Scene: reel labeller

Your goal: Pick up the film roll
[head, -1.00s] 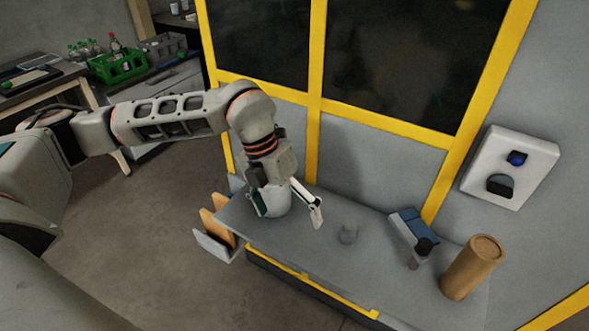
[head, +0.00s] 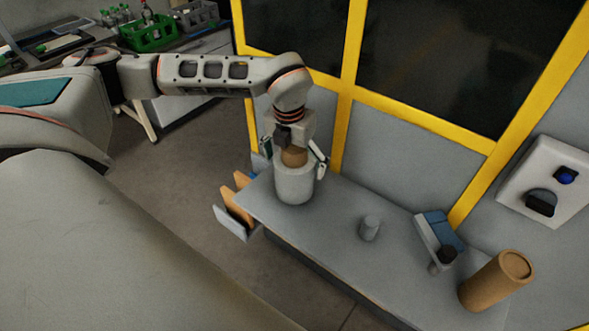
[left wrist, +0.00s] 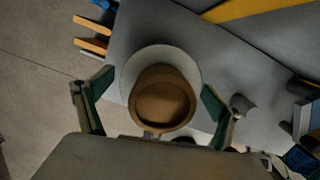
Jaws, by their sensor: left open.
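The film roll (head: 294,184) is a white cylinder with a brown core standing out of its top. It stands upright at the left end of the grey shelf (head: 335,213). In the left wrist view its white rim (left wrist: 190,62) shows around the brown core (left wrist: 163,103). My left gripper (head: 294,160) is open above the roll, pointing down. Its two fingers stand on either side of the core, near the roll's top. In the left wrist view the open fingers (left wrist: 158,92) flank the roll with nothing held. My right gripper is not in view.
A small grey cylinder (head: 370,228), a blue-and-grey device (head: 437,235) and a brown cardboard tube (head: 496,281) stand along the shelf to the right. Orange and grey panels (head: 236,205) stick out at its left end. A yellow-framed machine wall (head: 400,140) rises behind.

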